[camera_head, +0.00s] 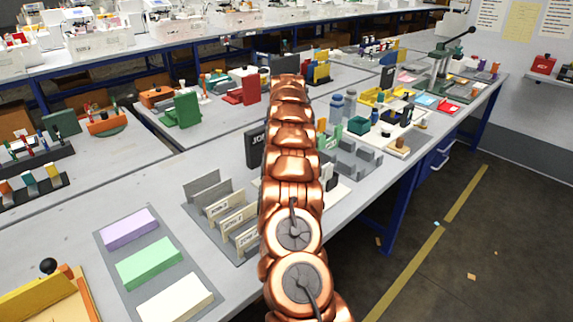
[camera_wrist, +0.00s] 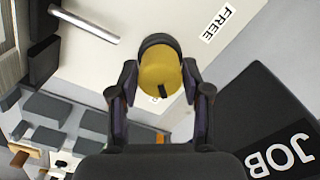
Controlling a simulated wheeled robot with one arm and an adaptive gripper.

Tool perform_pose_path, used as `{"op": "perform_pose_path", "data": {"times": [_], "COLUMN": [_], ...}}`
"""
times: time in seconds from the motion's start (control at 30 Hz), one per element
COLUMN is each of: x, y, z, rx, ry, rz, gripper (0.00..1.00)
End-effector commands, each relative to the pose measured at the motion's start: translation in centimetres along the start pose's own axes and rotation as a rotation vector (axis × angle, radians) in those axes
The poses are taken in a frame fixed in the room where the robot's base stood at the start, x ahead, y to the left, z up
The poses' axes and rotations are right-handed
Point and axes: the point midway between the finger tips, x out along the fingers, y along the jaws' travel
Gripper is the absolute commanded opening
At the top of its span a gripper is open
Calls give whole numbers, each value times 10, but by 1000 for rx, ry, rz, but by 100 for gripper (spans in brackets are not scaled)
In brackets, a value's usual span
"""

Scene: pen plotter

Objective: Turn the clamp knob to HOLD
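In the wrist view a round yellow knob (camera_wrist: 160,68) with a dark upper rim and a short black mark stands on a pale panel (camera_wrist: 215,85). The black mark is at the knob's lower side in this view. A white label reading FREE (camera_wrist: 219,24) lies on the panel to the upper right. A small label below the knob is mostly hidden; I cannot read it. My gripper (camera_wrist: 160,82) has one finger on each side of the knob, very close to it; whether they touch it is unclear. In the head view my arm hides the knob and the gripper.
A black JOB sign (camera_wrist: 285,150) is at the lower right of the wrist view, near my right finger. A silver rod (camera_wrist: 84,23) is at the upper left, and grey blocks (camera_wrist: 48,108) are at the left. In the head view, card holders (camera_head: 222,208) stand left of my arm.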

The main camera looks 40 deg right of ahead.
Motion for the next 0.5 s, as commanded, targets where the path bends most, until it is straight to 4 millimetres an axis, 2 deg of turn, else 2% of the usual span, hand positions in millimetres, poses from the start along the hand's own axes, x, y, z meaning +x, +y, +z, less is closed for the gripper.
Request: {"op": "perform_pose_path", "data": {"times": [0.03, 0.17, 0.5], "x": [0, 0, -2], "y": [0, 0, 0], "z": [0, 0, 0], "rx": [0, -1, -1], "ry": [0, 0, 0], "rz": [0, 0, 0], "gripper": [56, 68, 68]}}
